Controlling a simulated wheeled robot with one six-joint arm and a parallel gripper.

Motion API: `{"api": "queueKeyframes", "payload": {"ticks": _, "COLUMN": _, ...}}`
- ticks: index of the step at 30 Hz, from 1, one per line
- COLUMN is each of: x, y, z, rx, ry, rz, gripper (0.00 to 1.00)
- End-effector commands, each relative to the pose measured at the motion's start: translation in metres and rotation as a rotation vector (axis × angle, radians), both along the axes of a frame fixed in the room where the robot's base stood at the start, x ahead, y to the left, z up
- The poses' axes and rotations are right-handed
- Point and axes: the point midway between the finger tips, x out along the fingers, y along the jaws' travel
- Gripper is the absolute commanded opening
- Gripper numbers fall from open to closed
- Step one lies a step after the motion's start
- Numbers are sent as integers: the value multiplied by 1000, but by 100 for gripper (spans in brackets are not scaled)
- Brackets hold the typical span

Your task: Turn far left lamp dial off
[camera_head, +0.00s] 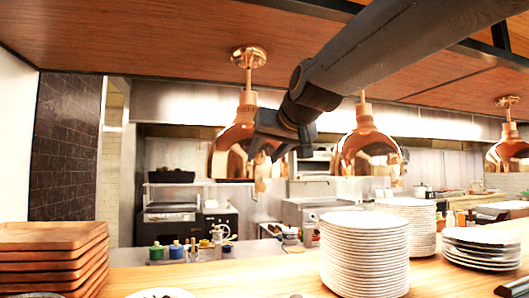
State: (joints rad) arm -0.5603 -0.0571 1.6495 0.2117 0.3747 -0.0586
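The far left lamp (226,152) is a shiny copper pendant hanging from the wood ceiling by a short stem with a round copper mount. My dark gripper (267,154) comes in from the upper right and overlaps the right side of this lamp's shade in the picture. Its two fingers look spread apart, with nothing seen between them. I cannot tell whether it touches the lamp. No dial can be made out on the lamp; it may be hidden behind my gripper.
Two more copper lamps hang to the right, a middle one (368,150) and a right one (510,153). Below, the wooden counter (240,275) holds stacked wooden trays (52,258) at left and plate stacks (364,255) at right. The kitchen lies behind.

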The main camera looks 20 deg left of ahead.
Motion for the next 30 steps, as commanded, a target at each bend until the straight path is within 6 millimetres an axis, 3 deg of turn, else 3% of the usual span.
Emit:
{"api": "queueKeyframes", "payload": {"ticks": 11, "x": 5, "y": 3, "z": -2, "rx": -1, "ry": -1, "rz": 0, "gripper": 40}}
{"api": "queueKeyframes", "payload": {"ticks": 18, "x": 4, "y": 3, "z": -3, "rx": 0, "ry": 0, "rz": 0, "gripper": 0}}
{"api": "queueKeyframes", "payload": {"ticks": 30, "x": 6, "y": 2, "z": -5, "rx": 53, "ry": 31, "rz": 0, "gripper": 0}}
